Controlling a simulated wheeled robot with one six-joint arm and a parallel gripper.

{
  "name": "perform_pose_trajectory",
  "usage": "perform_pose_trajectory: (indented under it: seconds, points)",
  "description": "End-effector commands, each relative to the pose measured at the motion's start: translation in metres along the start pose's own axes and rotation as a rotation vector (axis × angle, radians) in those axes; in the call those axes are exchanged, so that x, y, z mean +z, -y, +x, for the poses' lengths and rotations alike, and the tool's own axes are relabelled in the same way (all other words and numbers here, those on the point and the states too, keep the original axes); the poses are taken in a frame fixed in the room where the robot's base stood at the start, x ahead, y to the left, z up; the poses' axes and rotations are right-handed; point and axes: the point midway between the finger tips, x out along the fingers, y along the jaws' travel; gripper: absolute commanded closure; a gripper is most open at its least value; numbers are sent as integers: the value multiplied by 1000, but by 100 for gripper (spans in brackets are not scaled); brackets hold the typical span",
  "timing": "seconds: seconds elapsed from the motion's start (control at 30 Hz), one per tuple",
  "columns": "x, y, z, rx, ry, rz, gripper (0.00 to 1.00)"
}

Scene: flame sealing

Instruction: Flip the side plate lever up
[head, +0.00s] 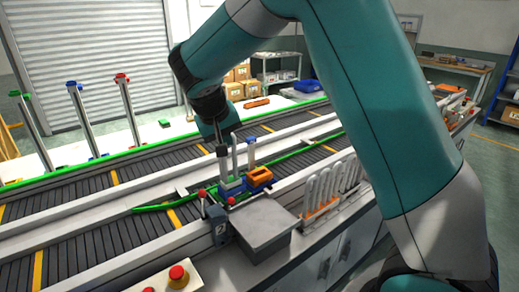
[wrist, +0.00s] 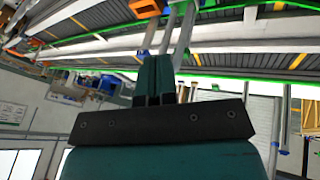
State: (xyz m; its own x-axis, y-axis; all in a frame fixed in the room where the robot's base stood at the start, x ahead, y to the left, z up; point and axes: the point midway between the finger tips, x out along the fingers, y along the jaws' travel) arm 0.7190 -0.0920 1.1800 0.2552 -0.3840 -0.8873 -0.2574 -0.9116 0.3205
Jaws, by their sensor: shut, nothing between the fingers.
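A dark side plate (head: 219,231) stands at the near edge of the conveyor, beside a grey box. A small lever with a red ball end (head: 202,196) rises by it, and a second red knob (head: 231,201) sits just to its right. I cannot tell for sure which is the side plate lever or its exact angle. My gripper (head: 222,138) is above and behind the plate, pointing down near upright tubes, apart from the red-ended lever. In the wrist view my gripper's fingers (wrist: 153,98) are together and empty. The lever cannot be made out there.
An orange block (head: 260,175) on a blue base sits right of the plate. The grey box (head: 265,222) is in front. A rack of clear tubes (head: 325,190) stands at right. A red button (head: 178,274) is near the front. Conveyors run behind.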

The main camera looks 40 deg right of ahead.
Motion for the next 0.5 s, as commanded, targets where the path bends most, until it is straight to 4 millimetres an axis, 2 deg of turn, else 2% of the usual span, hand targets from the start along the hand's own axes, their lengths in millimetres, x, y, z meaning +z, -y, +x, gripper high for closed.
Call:
perform_pose_trajectory:
  seconds: [0.03,0.2,0.37,0.5]
  points:
    - [-12,-3,13,55,-7,42,100]
    - [-29,-15,32,163,-29,131,100]
    - [-32,-22,47,182,-30,145,100]
    - [-32,-27,71,182,-28,145,100]
